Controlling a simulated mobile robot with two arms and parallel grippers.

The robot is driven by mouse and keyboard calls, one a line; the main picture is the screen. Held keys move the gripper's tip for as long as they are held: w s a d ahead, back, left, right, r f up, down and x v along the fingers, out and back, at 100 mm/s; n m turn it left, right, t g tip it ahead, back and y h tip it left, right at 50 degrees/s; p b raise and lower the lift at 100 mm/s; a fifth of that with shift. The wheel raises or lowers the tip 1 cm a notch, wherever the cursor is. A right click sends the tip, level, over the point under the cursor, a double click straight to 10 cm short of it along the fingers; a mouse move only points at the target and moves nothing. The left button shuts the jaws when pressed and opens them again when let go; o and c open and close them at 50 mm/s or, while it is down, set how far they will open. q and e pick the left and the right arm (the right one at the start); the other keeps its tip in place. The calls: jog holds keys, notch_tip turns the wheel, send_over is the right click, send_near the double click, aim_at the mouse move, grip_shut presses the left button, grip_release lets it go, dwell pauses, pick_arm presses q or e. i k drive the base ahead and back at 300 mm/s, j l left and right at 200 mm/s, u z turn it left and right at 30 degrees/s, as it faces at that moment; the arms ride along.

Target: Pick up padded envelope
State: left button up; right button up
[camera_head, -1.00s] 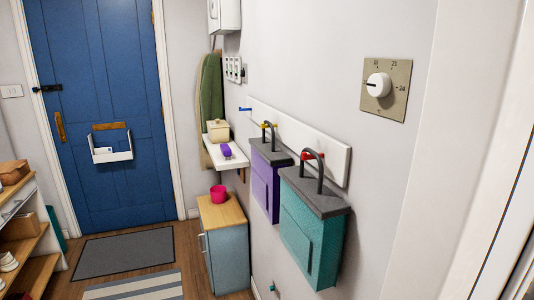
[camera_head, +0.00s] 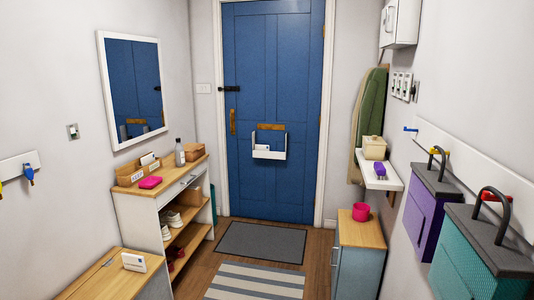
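I cannot make out a padded envelope for certain. A white wire or box-shaped letter holder (camera_head: 268,154) hangs on the blue door, with a small pale item in it. A wooden organiser (camera_head: 130,178) on the shelf unit at left holds white paper-like items, too small to identify. Neither of my grippers shows in this view.
The blue door (camera_head: 290,95) is shut at the far end. The shelf unit (camera_head: 150,208) and a low wooden bench (camera_head: 95,278) line the left. A cabinet (camera_head: 357,265) and hanging purple (camera_head: 420,220) and teal (camera_head: 460,262) bags line the right. The floor with a grey mat (camera_head: 262,243) is clear between.

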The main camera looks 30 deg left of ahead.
aim_at(256, 148)
jog(key=i+j+u, duration=0.5)
jog(key=i, duration=0.15)
jog(key=i+j+u, duration=0.25)
jog(key=i, duration=0.75)
jog(key=i+u, duration=0.3)
jog(key=i, duration=0.7)
jog(key=l, duration=0.1)
